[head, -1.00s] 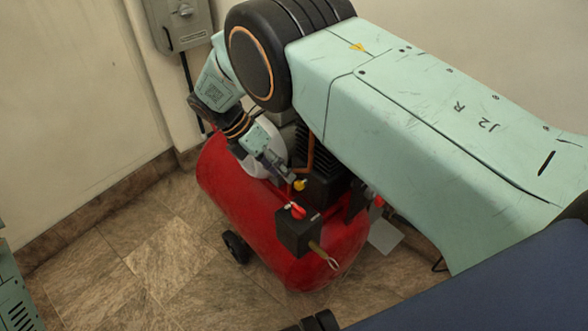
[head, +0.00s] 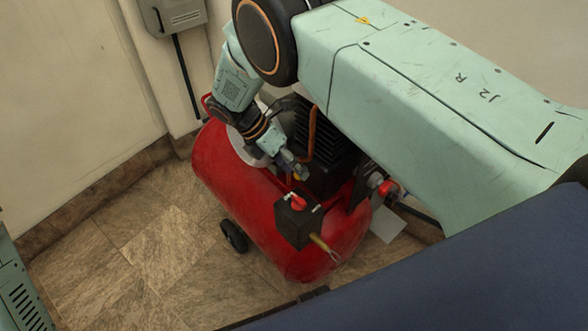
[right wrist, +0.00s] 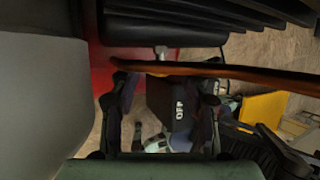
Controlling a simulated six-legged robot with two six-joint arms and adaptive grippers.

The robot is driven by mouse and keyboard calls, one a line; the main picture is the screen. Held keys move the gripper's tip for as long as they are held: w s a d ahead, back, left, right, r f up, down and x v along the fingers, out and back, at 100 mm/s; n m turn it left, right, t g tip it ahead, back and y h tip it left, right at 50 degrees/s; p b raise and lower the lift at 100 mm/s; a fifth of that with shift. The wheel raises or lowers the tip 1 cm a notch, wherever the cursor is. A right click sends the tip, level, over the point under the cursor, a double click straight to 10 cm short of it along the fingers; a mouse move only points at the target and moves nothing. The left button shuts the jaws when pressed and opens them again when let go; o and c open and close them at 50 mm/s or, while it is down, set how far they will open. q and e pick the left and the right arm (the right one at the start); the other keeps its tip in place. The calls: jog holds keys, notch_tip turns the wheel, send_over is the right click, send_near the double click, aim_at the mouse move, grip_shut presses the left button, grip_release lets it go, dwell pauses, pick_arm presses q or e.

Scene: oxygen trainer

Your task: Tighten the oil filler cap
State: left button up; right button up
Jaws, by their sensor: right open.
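The oil filler cap (head: 296,178) is a small yellow piece low on the black pump block of the red compressor. It is mostly covered by my right gripper (head: 299,172), which points down at it from the upper left. In the right wrist view my right gripper (right wrist: 166,104) has its two dark fingers spread. A little yellow shows there just under the copper pipe, mostly hidden by it. I cannot tell whether the fingers touch the cap. My left gripper is not in view.
The copper pipe (right wrist: 230,71) crosses close in front of the fingers; it also shows in the head view (head: 311,132). The black switch box (head: 293,225) with a red knob stands just below the gripper on the red tank (head: 235,188). Tiled floor lies clear at left.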

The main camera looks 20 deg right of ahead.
jog(key=shift+s+d+f, duration=0.15)
jog(key=shift+d+f, duration=0.05)
jog(key=shift+f, duration=0.1)
jog(key=shift+f, duration=0.1)
jog(key=c, duration=0.5)
grip_shut()
